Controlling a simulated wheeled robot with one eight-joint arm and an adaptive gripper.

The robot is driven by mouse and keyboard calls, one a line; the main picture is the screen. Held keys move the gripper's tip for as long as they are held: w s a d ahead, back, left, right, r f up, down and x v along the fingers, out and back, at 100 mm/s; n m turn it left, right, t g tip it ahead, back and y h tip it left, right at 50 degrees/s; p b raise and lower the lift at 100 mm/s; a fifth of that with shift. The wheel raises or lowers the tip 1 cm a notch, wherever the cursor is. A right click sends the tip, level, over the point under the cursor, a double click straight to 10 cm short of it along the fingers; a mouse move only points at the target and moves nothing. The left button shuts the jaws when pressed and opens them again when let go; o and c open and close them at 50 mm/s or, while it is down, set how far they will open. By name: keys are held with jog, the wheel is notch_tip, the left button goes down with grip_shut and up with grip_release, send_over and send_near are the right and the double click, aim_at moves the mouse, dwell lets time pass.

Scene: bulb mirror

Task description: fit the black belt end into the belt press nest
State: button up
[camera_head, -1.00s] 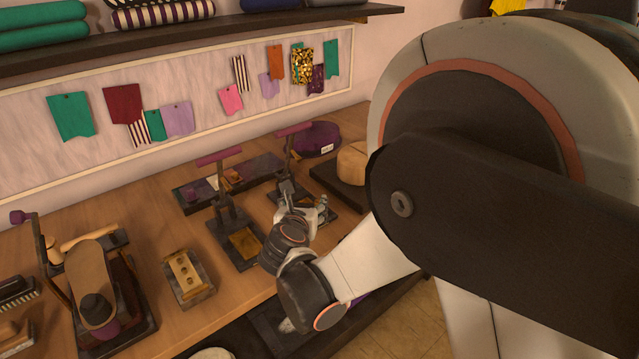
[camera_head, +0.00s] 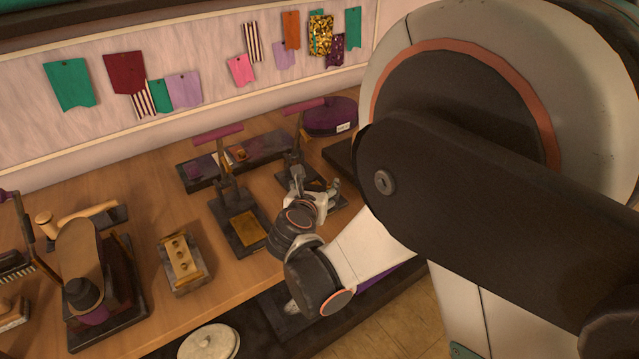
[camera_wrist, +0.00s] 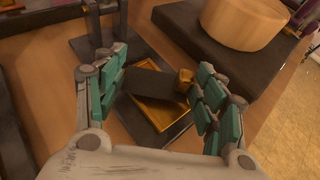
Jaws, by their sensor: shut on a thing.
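The dark belt end (camera_wrist: 153,84) lies between the fingers of my gripper (camera_wrist: 162,76) in the wrist view, with a small brass-brown block at its right end. My gripper is shut on it. Just below and behind it is the brass-coloured nest (camera_wrist: 161,118), set in a dark base plate and partly covered by the belt end. I cannot tell whether the belt end touches the nest. In the head view my gripper (camera_head: 318,197) is over the right-hand press (camera_head: 294,158), which has a purple handle bar; my gripper hides much of its base.
A second purple-handled press (camera_head: 231,205) with a brass plate stands to the left. A dark slab with a round wooden block (camera_wrist: 245,20) is close beyond my right finger. A brass block with holes (camera_head: 182,262) is farther left. Bare bench lies between.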

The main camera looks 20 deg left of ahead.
jog(key=shift+f, duration=0.35)
jog(key=o, duration=0.9)
jog(key=shift+c, duration=0.2)
jog(key=shift+r, duration=0.1)
jog(key=shift+r, duration=0.3)
jog(key=p+v, duration=0.4)
jog(key=v, duration=0.8)
